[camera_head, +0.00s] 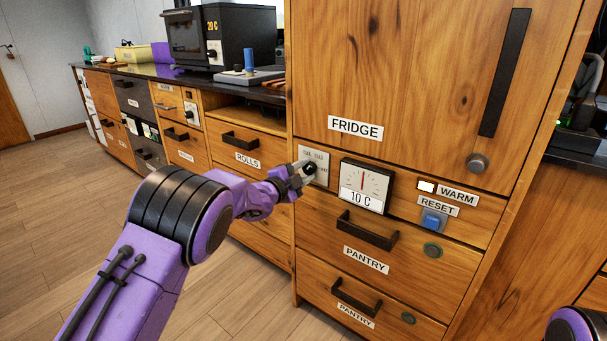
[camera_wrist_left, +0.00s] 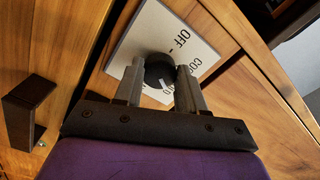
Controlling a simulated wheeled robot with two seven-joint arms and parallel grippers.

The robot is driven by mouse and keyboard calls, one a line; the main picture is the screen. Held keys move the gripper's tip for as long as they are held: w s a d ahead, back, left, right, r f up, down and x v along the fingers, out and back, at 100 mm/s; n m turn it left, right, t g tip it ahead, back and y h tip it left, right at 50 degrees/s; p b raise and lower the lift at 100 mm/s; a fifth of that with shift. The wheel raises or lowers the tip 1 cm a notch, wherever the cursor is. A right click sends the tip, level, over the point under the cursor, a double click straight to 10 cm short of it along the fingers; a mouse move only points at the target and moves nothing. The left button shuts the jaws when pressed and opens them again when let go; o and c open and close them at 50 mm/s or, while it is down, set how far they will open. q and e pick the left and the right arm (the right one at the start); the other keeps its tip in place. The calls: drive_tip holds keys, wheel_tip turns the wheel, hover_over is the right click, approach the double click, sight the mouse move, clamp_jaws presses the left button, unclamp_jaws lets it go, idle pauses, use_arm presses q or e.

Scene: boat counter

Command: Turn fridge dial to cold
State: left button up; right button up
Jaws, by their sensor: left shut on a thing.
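The fridge dial is a round black knob (camera_wrist_left: 159,71) with a white mark, on a pale plate (camera_wrist_left: 150,35) lettered OFF and other partly hidden words. In the head view the plate (camera_head: 318,158) sits left of the gauge, below the FRIDGE label (camera_head: 355,129). My left gripper (camera_head: 308,170) is at the dial; in the left wrist view its two fingers (camera_wrist_left: 160,85) are shut on the knob, one on each side. The gauge (camera_head: 363,186) reads 10 C, with a red needle pointing about straight up. Of my right arm, only a purple piece shows at the lower right; its gripper is out of view.
A lit white lamp (camera_head: 427,187) is beside the WARM label (camera_head: 457,195). A blue RESET button (camera_head: 433,220) is below. A black oven (camera_head: 222,38) stands on the counter at left.

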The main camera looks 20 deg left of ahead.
use_arm(q)
drive_tip(key=o, duration=1.1)
drive_tip(key=shift+c, duration=0.2)
drive_tip(key=v, duration=1)
drive_tip(key=shift+s, duration=0.3)
drive_tip(key=shift+a, duration=0.15)
